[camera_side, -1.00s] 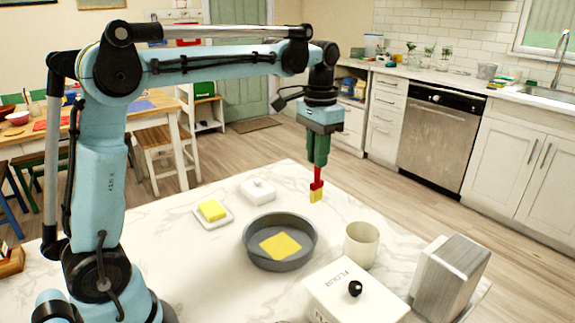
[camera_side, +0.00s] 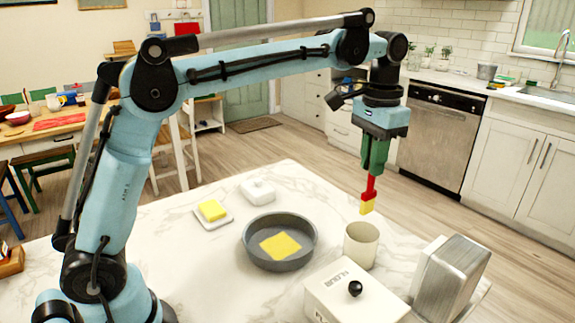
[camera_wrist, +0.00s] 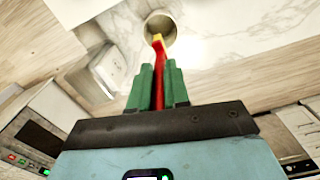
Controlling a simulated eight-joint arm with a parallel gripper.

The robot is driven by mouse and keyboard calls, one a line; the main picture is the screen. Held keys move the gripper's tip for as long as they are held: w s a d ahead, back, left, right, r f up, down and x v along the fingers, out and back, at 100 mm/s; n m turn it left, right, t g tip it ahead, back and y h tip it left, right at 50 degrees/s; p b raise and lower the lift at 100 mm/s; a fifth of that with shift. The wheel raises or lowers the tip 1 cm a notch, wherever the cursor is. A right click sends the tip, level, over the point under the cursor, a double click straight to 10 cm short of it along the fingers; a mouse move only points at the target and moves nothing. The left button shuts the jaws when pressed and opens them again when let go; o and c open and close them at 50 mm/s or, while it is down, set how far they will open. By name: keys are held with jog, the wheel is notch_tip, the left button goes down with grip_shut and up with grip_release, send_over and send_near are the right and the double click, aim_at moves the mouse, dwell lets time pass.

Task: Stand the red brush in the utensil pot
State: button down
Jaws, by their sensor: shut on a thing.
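The red brush (camera_side: 371,188) hangs upright below my gripper (camera_side: 373,172), its yellow bristle end down. My gripper is shut on the brush's red handle. The brush tip is above the cream utensil pot (camera_side: 361,247), close to its rim in the side view; the exact height gap is hard to tell. In the wrist view the red brush (camera_wrist: 159,62) points from my green fingers (camera_wrist: 158,85) toward the round pot (camera_wrist: 161,22), and its yellow tip overlaps the pot's opening. The pot stands upright on the marble counter.
A grey round pan (camera_side: 280,263) with a yellow square inside stands left of the pot. A white flour box (camera_side: 335,299) with a black knob and a metallic block (camera_side: 450,280) are in front. A butter dish (camera_side: 213,222) and a white lidded dish (camera_side: 258,190) are farther back.

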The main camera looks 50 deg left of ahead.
aim_at(368, 192)
jog(key=shift+f, duration=4.85)
jog(key=c, duration=1)
grip_release()
notch_tip(368, 192, up, 12)
jog(key=shift+s+a, duration=0.1)
